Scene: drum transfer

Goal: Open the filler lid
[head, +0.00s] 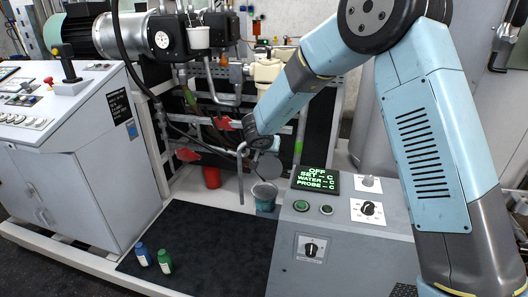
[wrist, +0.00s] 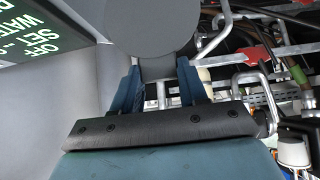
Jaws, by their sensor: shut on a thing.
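The filler lid is a dark grey round disc (head: 269,166) in the head view. It stands tilted up above a pale-rimmed, blue-grey filler opening (head: 264,191) beside the control box. My gripper (head: 260,143) is at the top of the lid, at the end of my blue arm. In the wrist view the lid (wrist: 153,25) fills the top middle. My gripper's two blue fingers (wrist: 160,76) are closed on a narrow part at its near edge. The filler opening cannot be made out in the wrist view.
A control box with a green-lettered display (head: 317,180) stands right of the filler. A bent metal pipe (head: 240,172) rises close left of the lid. A red cup (head: 211,177) stands behind. Blue and green bottles (head: 164,261) stand on the dark mat (head: 200,235), otherwise mostly clear.

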